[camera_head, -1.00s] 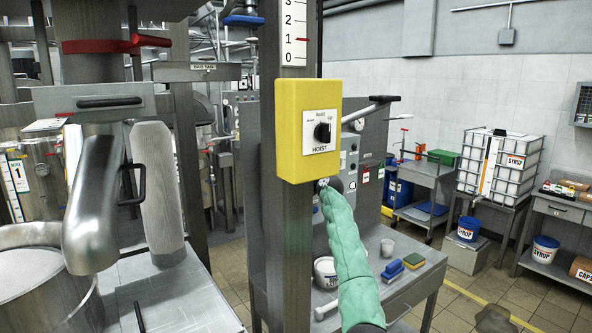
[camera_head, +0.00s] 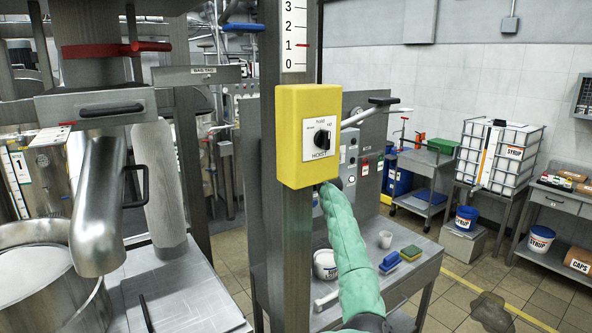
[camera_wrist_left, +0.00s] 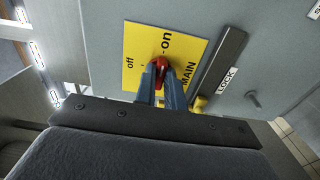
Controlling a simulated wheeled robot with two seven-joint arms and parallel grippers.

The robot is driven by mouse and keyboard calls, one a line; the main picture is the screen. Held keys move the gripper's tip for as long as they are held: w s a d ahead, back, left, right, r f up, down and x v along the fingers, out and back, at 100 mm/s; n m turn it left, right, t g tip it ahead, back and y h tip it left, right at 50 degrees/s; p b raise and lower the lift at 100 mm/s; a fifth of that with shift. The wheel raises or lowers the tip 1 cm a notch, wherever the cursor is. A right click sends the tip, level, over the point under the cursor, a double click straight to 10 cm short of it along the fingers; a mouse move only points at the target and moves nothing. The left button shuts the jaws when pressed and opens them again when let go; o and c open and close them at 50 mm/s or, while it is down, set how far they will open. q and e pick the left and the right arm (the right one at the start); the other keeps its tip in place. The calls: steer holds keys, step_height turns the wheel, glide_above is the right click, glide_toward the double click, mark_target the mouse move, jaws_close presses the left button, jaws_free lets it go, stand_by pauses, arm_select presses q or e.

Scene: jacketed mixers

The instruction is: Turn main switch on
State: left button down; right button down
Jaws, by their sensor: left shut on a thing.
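In the left wrist view, the main switch is a red handle (camera_wrist_left: 161,70) on a yellow plate (camera_wrist_left: 190,50) marked off, on and MAIN. My left gripper (camera_wrist_left: 163,78) is shut on the red handle, one bluish finger on each side. The fingers cover part of the handle, and I cannot tell exactly which mark it points to. In the head view a green-sleeved arm of mine reaches up towards the grey panel behind the post; its gripper and the main switch are hidden there. My right gripper is not in view.
A yellow hoist box (camera_head: 296,135) with a black knob (camera_head: 322,139) sits on the post (camera_head: 292,230), close to my arm. A grey bar and a LOCK label (camera_wrist_left: 227,80) are beside the switch plate. A steel vessel (camera_head: 40,280) stands at left. A bench (camera_head: 400,290) holds sponges.

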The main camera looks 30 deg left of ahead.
arm_select(q)
steer(key=c, duration=1.5)
jaws_free()
steer(key=shift+w+d, duration=0.1)
steer(key=shift+d+f, duration=0.1)
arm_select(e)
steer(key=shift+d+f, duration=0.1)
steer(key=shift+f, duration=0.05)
